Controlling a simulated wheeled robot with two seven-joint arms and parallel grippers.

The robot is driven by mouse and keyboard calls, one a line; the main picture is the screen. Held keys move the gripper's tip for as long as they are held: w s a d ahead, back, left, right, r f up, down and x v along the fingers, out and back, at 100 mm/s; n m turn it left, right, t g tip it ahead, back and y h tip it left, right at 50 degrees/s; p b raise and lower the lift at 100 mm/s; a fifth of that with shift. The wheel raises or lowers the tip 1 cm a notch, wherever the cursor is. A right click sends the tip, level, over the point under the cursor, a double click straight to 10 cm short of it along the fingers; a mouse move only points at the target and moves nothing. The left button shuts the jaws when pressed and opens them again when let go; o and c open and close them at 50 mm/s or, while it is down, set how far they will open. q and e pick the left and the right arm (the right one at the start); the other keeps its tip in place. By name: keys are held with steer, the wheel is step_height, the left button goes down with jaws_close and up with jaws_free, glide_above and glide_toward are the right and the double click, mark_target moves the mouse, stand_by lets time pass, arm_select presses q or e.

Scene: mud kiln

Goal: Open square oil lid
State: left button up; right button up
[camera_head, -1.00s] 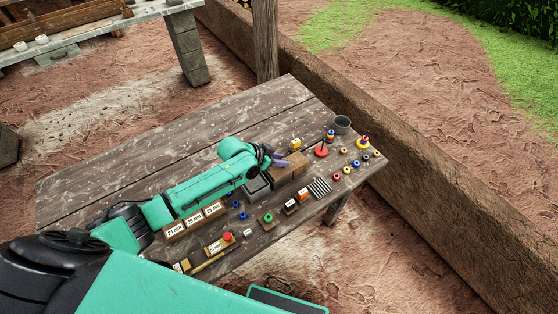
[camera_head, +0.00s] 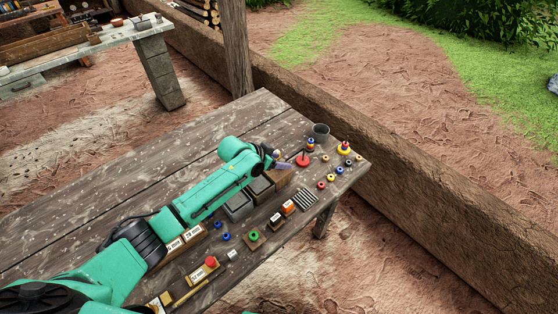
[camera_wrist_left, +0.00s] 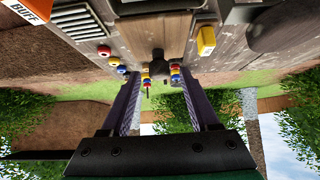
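My left gripper (camera_head: 283,164) reaches over the far right part of the wooden table (camera_head: 150,165), beside a brown wooden box. Two grey square containers, a nearer one (camera_head: 238,208) and a farther one (camera_head: 261,189), stand beside my left forearm. I cannot tell which part is the square oil lid, or whether either container is closed. My arm hides part of this area. My right gripper is not in view.
A red disc (camera_head: 303,160), a dark cup (camera_head: 320,134) and several coloured rings lie at the far right end. Striped bars (camera_head: 307,199) and small labelled blocks line the near edge. A yellow block (camera_wrist_left: 206,40) shows in the left wrist view. The table's left part is clear.

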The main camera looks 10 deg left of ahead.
arm_select(q)
steer(key=v, duration=1.4)
steer(key=shift+s+r+b, duration=0.15)
steer(key=shift+s+b, duration=0.1)
steer(key=shift+b, duration=0.15)
steer(key=shift+a, duration=0.1)
